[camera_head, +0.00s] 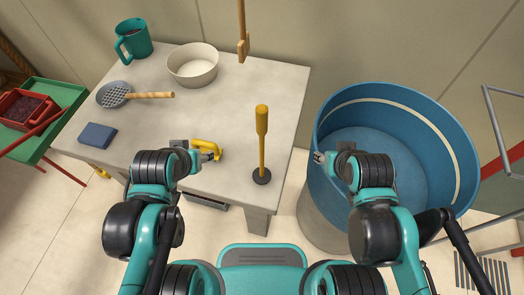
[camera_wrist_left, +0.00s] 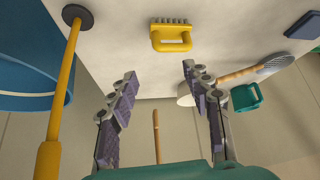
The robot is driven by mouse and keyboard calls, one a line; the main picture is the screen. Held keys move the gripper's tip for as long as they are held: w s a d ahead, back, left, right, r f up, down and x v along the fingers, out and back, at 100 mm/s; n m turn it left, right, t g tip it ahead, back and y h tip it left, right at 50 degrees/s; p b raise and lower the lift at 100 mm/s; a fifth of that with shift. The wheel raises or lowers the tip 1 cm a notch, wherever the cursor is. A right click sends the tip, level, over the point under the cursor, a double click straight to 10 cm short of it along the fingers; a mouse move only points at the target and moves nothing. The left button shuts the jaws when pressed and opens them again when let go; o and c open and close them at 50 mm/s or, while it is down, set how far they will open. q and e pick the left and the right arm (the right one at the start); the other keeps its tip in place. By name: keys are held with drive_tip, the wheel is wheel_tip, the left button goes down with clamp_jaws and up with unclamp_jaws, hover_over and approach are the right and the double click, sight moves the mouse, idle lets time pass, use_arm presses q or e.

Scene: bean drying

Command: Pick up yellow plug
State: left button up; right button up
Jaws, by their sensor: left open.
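A tall yellow rod (camera_head: 262,140) with a thick top and a dark round foot stands upright near the table's front right corner; it fits the yellow plug. It also shows in the left wrist view (camera_wrist_left: 62,95), left of the fingers. My left gripper (camera_head: 213,156) is over the table's front edge, left of the rod and apart from it. In its wrist view the left fingers (camera_wrist_left: 159,72) are spread with nothing between them. My right gripper (camera_head: 318,157) is over the near left rim of the blue tub; its finger opening is too small to tell.
A yellow brush (camera_wrist_left: 171,42) lies close to my left gripper. A blue tub (camera_head: 440,110) stands right of the table. A white bowl (camera_head: 193,72), green mug (camera_head: 133,40), strainer (camera_head: 115,95) and blue block (camera_head: 97,135) are on the table. A wooden stick (camera_head: 242,30) hangs at the back.

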use_arm(q)
drive_tip(key=w+d+r+n+g+p, duration=0.3)
drive_tip(key=d+r+n+p, duration=0.25)
drive_tip(key=r+p, duration=0.6)
wheel_tip(320, 180, up, 6)
drive_tip(key=n+g+p, duration=0.4)
drive_tip(key=n+p, duration=0.4)
drive_tip(key=p, duration=0.5)
hover_over(261, 120)
drive_tip(key=w+a, duration=0.1)
drive_tip(key=w, duration=0.1)
drive_tip(key=shift+w, duration=0.1)
drive_tip(key=f, duration=0.5)
drive_tip(key=d+f, duration=0.1)
drive_tip(key=f, duration=0.2)
drive_tip(key=shift+s+b, duration=0.3)
drive_tip(key=shift+b, duration=0.05)
clamp_jaws()
